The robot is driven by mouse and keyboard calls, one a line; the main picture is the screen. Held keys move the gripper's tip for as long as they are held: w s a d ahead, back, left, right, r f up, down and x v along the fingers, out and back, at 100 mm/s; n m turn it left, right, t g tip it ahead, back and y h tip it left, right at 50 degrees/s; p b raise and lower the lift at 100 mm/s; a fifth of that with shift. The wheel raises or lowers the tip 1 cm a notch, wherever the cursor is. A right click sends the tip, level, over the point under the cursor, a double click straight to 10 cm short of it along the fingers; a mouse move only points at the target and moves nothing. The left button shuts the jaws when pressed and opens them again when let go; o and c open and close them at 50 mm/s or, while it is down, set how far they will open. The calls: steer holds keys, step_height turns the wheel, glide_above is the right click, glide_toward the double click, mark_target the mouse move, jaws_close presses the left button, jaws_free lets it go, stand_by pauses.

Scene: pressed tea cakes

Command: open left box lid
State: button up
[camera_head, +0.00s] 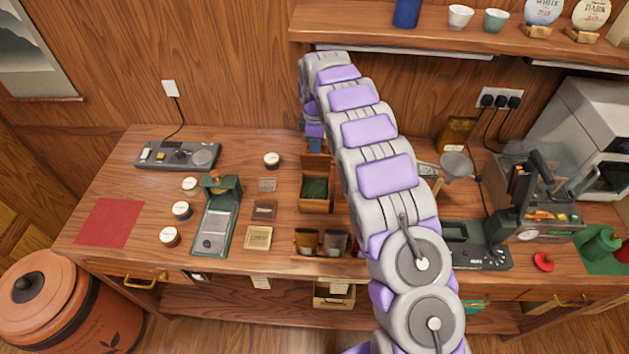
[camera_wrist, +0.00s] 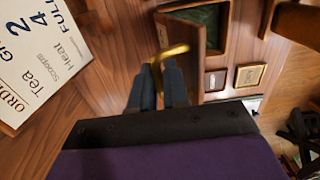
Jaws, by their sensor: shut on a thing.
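The wooden box (camera_head: 316,206) stands mid-counter with its top uncovered, green tea (camera_head: 314,188) showing inside. Its lid (camera_head: 316,161) stands raised at the box's back edge. In the wrist view the lid (camera_wrist: 188,62) shows edge-on beside the open box (camera_wrist: 222,46), with a curved brass handle (camera_wrist: 172,51) on it. My gripper (camera_wrist: 160,84) has its blue fingers closed around the handle. In the head view my gripper (camera_head: 315,146) is just behind the lid, partly hidden. My arm covers the area right of the box, so any second box is hidden.
A green-framed device (camera_head: 216,217) and several small round tins stand left of the box. Small square items (camera_head: 264,210) lie between. A rack with bags (camera_head: 308,240) is in front. A printed sign (camera_wrist: 42,50) is close by in the wrist view. A shelf (camera_head: 420,35) overhangs the back right.

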steer(key=shift+w, duration=0.3)
steer(key=shift+w+d+f+p, duration=0.1)
steer(key=shift+w+f+p, duration=0.15)
steer(key=shift+w+p, duration=0.65)
steer(key=shift+w, duration=0.2)
